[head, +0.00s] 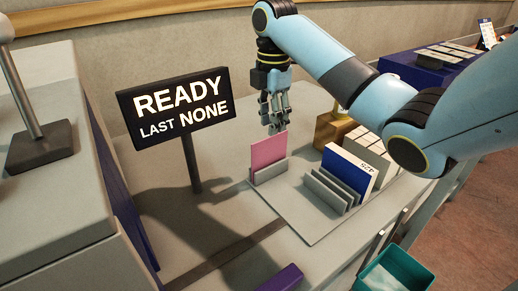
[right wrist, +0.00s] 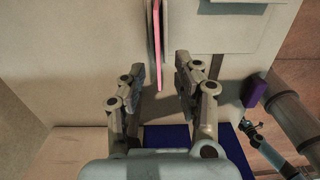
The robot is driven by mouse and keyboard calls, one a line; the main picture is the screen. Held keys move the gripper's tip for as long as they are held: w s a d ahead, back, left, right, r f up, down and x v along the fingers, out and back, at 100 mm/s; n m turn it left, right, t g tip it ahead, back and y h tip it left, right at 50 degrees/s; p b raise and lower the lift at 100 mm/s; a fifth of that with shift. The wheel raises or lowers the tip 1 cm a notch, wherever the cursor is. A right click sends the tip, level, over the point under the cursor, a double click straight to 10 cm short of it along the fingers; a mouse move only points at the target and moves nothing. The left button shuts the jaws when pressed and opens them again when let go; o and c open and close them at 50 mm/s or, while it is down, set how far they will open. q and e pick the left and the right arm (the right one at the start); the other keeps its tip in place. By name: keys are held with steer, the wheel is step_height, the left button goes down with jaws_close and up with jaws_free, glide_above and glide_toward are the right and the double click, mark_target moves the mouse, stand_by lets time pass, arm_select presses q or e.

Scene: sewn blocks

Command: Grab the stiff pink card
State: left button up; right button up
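The pink card (head: 268,150) stands upright in a small grey holder (head: 270,171) on the grey plate, its lower part hidden by the holder. My right gripper (head: 275,125) points down just above the card's top right corner. In the right wrist view, the card (right wrist: 157,45) shows nearly edge-on as a thin pink strip. There my right gripper (right wrist: 160,85) is open, its fingers spread with a gap on both sides of the strip's near end. I see no finger closed on the card.
A sign (head: 177,110) reading "READY LAST NONE" stands left of the card. A slotted rack (head: 330,192) with white and blue cards (head: 346,170) stands to the right. A wooden block (head: 330,131) is behind it, and a teal bin (head: 392,272) stands front right.

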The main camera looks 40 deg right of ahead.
mark_target(270, 155)
step_height(270, 155, down, 3)
steer(key=shift+w+f, duration=0.1)
step_height(270, 155, down, 2)
steer(key=shift+f, duration=0.15)
step_height(270, 155, down, 5)
steer(key=shift+r+p, duration=0.2)
steer(key=shift+p, duration=0.2)
steer(key=shift+f, duration=0.25)
arm_select(q)
steer(key=shift+s+r, duration=0.35)
steer(key=shift+s, duration=0.15)
arm_select(e)
jaws_close()
